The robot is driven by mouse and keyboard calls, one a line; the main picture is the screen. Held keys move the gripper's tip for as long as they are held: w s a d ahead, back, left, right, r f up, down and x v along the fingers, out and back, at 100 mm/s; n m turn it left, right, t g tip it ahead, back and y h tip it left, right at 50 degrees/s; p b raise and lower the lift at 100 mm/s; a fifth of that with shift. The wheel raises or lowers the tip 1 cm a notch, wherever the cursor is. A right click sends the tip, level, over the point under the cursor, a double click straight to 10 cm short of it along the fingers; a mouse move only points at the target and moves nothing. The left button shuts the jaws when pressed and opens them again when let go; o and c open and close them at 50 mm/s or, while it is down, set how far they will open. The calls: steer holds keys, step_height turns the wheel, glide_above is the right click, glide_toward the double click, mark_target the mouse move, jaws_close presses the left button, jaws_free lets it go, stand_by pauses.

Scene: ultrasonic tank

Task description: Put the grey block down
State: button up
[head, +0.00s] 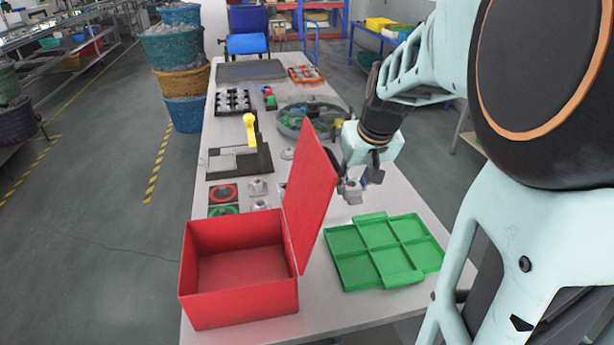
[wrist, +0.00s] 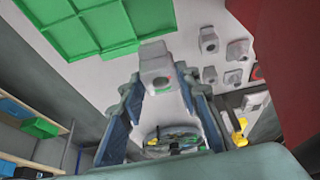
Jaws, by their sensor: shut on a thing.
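My gripper (head: 357,181) is shut on a grey block (head: 353,193), over the table behind the green tray (head: 349,271) and to the right of the red box's raised lid (head: 313,190). In the wrist view the held grey block (wrist: 155,62) shows at the fingertips of my gripper (wrist: 158,88), with a small red mark on its near side. The green tray (wrist: 80,33) is close by at the upper left there. Its compartments look empty. I cannot tell how far the block is above the table.
The open red box (head: 238,310) looks empty. Several similar grey blocks (head: 258,187) stand left of its lid. Farther back are a round grey bin (head: 290,125), a yellow-handled device (head: 250,130) and a black rack (head: 232,102). Bare table lies around the tray.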

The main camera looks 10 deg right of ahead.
step_height(320, 180, down, 16)
steer(key=shift+r+b, duration=0.15)
steer(key=shift+b, duration=0.25)
steer(key=shift+f, duration=0.2)
steer(key=o, duration=1)
steer(key=shift+c, duration=0.2)
steer(key=shift+s+r, duration=0.15)
steer(key=shift+r, duration=0.45)
steer(key=v, duration=1.1)
steer(key=shift+p, duration=0.4)
steer(key=shift+r, duration=0.1)
